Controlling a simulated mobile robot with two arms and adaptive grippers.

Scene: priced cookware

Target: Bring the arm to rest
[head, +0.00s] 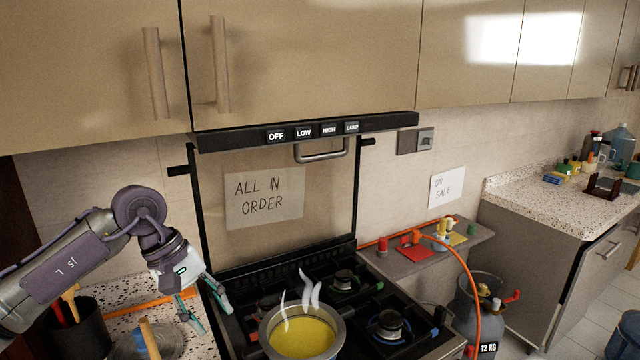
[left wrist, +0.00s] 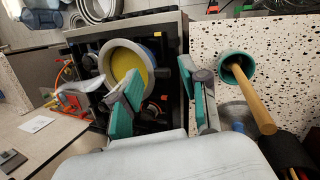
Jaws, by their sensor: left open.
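My left arm comes in from the left in the head view. Its gripper (head: 205,308) is open and empty, with teal fingers pointing down over the counter at the stove's left edge. In the left wrist view the fingers (left wrist: 165,105) stand apart with nothing between them. A pot (head: 341,327) with yellow contents and white steam stands on the stove (head: 372,290), to the right of the gripper. The pot also shows in the left wrist view (left wrist: 104,62), partly behind a finger. My right gripper is not in view.
A black holder (head: 78,332) with utensils stands on the left counter. A wooden handle (head: 150,340) rises near it; the left wrist view shows a wooden handle (left wrist: 252,98) in a teal cup. A cooker hood (head: 375,125) overhangs the stove. A gas bottle (head: 482,310) stands right.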

